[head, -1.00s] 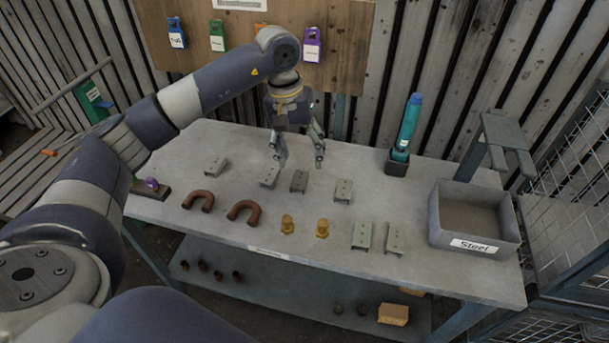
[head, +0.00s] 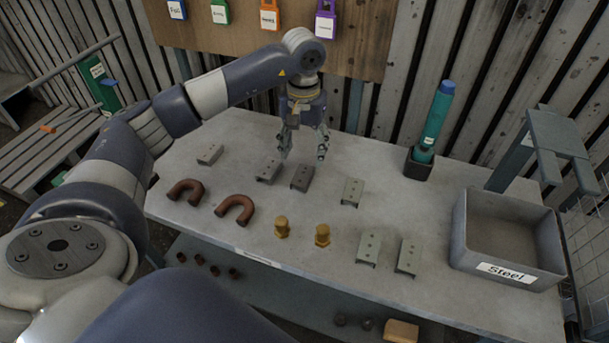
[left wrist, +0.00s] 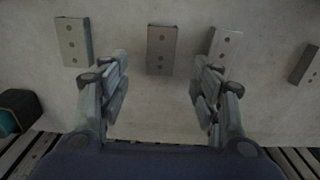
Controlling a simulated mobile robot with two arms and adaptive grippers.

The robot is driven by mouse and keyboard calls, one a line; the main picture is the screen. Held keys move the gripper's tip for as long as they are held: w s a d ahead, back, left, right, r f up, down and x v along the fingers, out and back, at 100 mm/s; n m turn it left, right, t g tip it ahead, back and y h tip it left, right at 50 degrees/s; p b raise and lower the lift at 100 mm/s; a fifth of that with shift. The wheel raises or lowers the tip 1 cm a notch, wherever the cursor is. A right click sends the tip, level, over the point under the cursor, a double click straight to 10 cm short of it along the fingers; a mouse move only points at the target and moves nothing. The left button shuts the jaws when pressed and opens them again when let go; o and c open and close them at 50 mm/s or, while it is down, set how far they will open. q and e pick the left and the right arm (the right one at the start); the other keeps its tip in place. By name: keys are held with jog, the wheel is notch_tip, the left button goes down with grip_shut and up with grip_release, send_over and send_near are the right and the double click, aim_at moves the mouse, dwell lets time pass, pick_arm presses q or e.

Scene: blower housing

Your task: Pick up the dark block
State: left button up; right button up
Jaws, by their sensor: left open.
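The dark block (head: 302,177) is a grey flat metal piece, darker than the similar pieces beside it, lying on the workbench in the back row. It also shows in the left wrist view (left wrist: 161,50), with a line of small holes on top. My left gripper (head: 304,155) is open and empty, pointing down just behind the block in the head view. In the left wrist view its fingertips (left wrist: 161,60) are spread to either side of the block's near end. The height between fingertips and block is hard to tell. My right gripper is in neither view.
Lighter metal pieces flank the block on the left (head: 268,171) and right (head: 351,192). Brown U-shaped pipes (head: 236,209), brass bolts (head: 322,235) and a "Steel" bin (head: 508,267) are on the workbench (head: 415,205). A teal bottle-like object (head: 435,120) stands behind.

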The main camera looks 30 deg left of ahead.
aim_at(303, 174)
pick_arm(q)
jog(key=shift+s+f, duration=0.2)
jog(key=shift+f, duration=0.7)
notch_tip(303, 174, down, 5)
jog(key=shift+r+p, duration=0.2)
jog(key=shift+p, duration=1.05)
jog(key=shift+f, duration=0.5)
jog(key=c, duration=1.3)
